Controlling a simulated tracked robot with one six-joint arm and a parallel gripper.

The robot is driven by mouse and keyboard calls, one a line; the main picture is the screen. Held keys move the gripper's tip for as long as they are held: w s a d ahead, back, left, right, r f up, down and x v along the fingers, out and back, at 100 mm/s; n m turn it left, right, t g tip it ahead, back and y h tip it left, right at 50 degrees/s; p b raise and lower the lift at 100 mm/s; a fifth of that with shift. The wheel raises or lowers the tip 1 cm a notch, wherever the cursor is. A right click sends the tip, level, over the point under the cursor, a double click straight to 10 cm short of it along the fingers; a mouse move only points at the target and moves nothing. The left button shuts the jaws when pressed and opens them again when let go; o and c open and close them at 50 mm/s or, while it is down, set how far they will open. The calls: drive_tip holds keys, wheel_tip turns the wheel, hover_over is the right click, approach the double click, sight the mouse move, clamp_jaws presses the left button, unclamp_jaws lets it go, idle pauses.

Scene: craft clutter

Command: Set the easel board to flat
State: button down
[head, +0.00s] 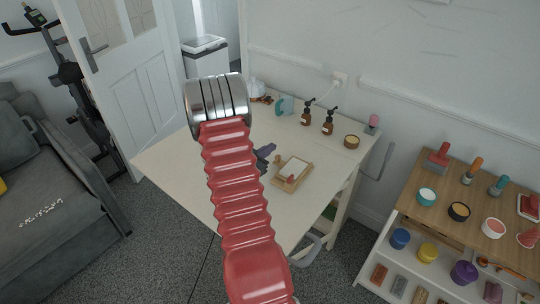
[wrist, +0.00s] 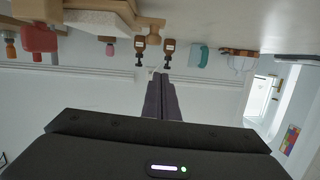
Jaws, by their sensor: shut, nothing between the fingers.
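The easel board (head: 294,169) is a small white panel in a light wood frame on the cream table. Its exact tilt is hard to tell. In the wrist view, which is upside down, the easel's pale panel and wood parts (wrist: 100,20) show at the upper left, cut off by the edge. My gripper (head: 270,149) is dark, partly hidden behind my red arm, just left of the easel and apart from it. In the wrist view its two fingers (wrist: 160,76) are together and empty.
Two brown pump bottles (head: 327,122), a teal object (head: 285,105) and a jar (head: 351,141) stand along the table's back. A wooden shelf unit (head: 420,205) with pots and brushes is at the right. The table's left part (head: 180,155) is clear.

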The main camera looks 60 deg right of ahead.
drive_tip(key=v, duration=0.9)
drive_tip(key=shift+a, duration=0.3)
drive_tip(key=shift+w, duration=0.15)
